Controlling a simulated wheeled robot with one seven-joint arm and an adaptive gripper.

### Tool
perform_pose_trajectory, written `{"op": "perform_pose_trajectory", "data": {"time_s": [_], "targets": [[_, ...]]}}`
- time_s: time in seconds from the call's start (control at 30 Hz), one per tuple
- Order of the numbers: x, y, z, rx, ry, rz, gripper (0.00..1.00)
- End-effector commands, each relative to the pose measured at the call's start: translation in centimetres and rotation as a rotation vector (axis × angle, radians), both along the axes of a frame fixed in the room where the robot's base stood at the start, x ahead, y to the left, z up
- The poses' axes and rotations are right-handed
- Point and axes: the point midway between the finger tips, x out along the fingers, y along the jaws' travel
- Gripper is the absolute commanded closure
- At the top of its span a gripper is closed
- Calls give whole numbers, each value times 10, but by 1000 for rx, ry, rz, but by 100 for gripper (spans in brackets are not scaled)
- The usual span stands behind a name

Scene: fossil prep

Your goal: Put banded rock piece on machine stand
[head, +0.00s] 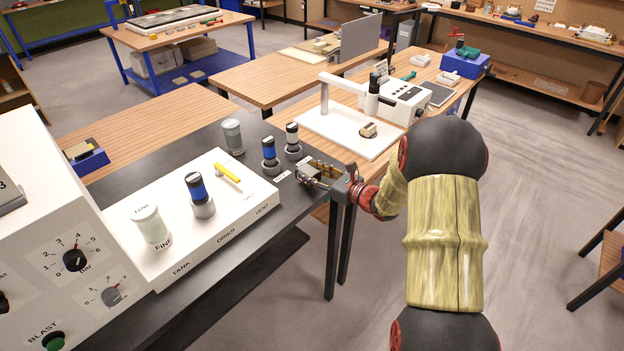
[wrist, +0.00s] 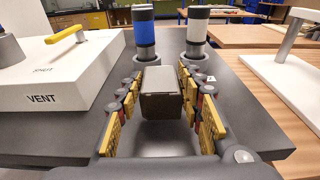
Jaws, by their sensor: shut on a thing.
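My gripper (head: 316,174) is shut on a dark grey-brown block (wrist: 162,92), held between its yellow-padded fingers in the wrist view. The block looks like the banded rock piece, though its bands are hard to make out. In the head view the fingers mostly hide it. The gripper is over the right end of the dark bench. The machine stand, a white base plate (head: 338,128) with a post and arm, is beyond it on a wooden table. A small tan and dark piece (head: 368,130) sits on that plate. The plate's edge shows at right in the wrist view (wrist: 290,80).
Two cylinders with blue (head: 269,155) and white (head: 292,140) bands stand just beyond my gripper. A grey-capped jar (head: 232,136) is left of them. A white panel with a yellow lever (head: 228,172) lies left. The plate's front is bare.

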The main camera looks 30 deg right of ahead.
Motion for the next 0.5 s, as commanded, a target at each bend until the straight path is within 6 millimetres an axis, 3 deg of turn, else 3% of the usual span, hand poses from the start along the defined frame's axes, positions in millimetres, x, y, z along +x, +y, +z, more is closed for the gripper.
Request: {"op": "perform_pose_trajectory", "data": {"time_s": [0.1, 0.5], "targets": [[0, 0, -19, 3, 1, 1, 99], [0, 0, -24, 1, -1, 0, 99]]}}
